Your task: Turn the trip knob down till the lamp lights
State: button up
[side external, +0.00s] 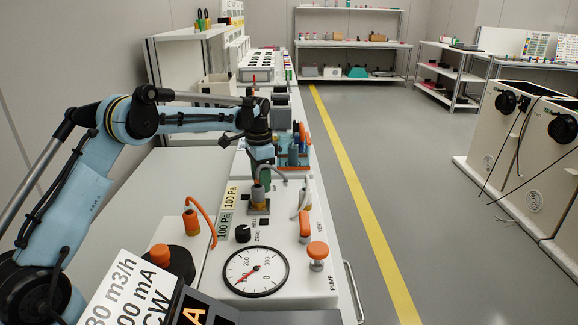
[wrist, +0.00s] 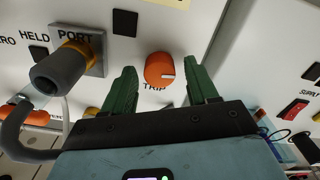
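In the wrist view the orange trip knob (wrist: 159,70) sits on the pale panel, with the word TRIP under it and a light mark at its right side. A dark square (wrist: 125,23), perhaps the lamp, is above and left of it and shows no light. My gripper (wrist: 162,80) is open, with one green finger on each side of the knob. Gaps show between fingers and knob; I cannot tell how far the tips reach over it. In the side view my gripper (side external: 263,178) points down over the panel row, and the trip knob cannot be made out there.
A grey port fitting (wrist: 60,68) with a hose is left of my fingers. A red switch (wrist: 293,112) marked SUPPLY is at right. Nearer the side camera are a round gauge (side external: 256,270), a black knob (side external: 243,233) and an orange pump knob (side external: 317,251).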

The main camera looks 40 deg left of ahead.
jog(key=c, duration=0.9)
jog(key=shift+n, duration=1)
jog(key=shift+c, duration=0.2)
jog(key=o, duration=1)
jog(key=shift+o, duration=0.2)
jog(key=shift+r, duration=0.15)
notch_tip(320, 180, up, 12)
